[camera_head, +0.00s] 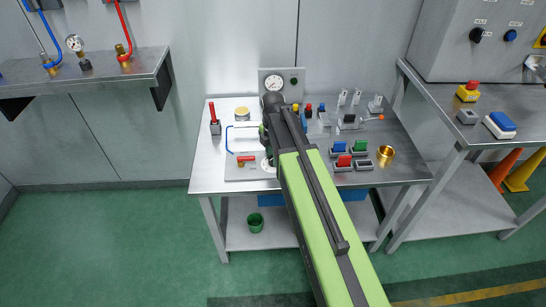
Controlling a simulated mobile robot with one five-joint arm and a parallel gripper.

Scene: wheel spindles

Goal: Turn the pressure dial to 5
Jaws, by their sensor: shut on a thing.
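The pressure dial (266,165) appears as a pale round face on the panel on the middle table, just left of my arm. My gripper (269,154) points down over it and is shut on it. My arm covers most of the gripper and the dial's knob, so the fingertips, the pointer and the scale numbers cannot be read. A round white pressure gauge (275,83) stands on the upright grey panel behind my arm's far joint. Its needle reading is too small to tell.
The steel table (207,180) holds a red-handled lever (214,118), a yellow round part (242,113), a red valve handle (247,158), coloured blocks (340,147) and a brass cup (386,154). Another bench (460,135) stands right, a wall shelf (95,75) left. Green floor is clear at left.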

